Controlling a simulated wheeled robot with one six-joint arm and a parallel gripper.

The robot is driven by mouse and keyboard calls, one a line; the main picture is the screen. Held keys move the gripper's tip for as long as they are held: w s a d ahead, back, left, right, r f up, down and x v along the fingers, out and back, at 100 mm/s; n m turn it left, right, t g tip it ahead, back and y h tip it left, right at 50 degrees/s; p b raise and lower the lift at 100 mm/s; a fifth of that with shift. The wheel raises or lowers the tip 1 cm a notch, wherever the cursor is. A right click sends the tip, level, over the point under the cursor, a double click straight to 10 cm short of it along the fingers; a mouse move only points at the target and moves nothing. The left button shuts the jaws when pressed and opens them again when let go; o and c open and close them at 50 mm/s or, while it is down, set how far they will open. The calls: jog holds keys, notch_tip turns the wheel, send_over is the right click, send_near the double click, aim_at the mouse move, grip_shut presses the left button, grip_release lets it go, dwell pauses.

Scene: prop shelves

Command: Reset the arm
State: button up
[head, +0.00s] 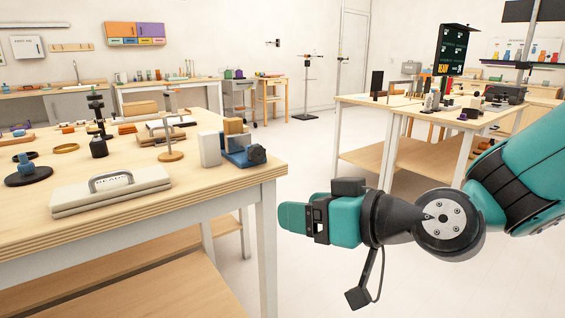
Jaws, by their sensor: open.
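My gripper (292,217) is teal and black and sits at the end of my arm, which comes in from the right edge. It points left, toward the corner of the near left table (257,182), and hangs over open floor beside it. It looks empty. Its fingers are seen from the side, so the gap between them is hidden.
The near left table holds a grey case with a handle (110,192), a blue block-like device (240,150), a white box (209,149) and several small props. Another table (367,101) stands at the back right. Clear floor (300,160) lies between the tables.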

jog(key=s+d+f+g+h, duration=0.25)
jog(key=s+d+g, duration=0.2)
jog(key=s, duration=0.35)
jog(key=s+d+f+g+h, duration=0.1)
jog(key=s+d+g+h, duration=0.35)
jog(key=s, duration=0.35)
notch_tip(320, 180, up, 23)
jog(key=p, duration=2.3)
jog(key=shift+d+r+g+p, duration=0.2)
jog(key=shift+g+p, duration=0.1)
jog(key=shift+p, duration=0.1)
jog(key=shift+s, duration=0.1)
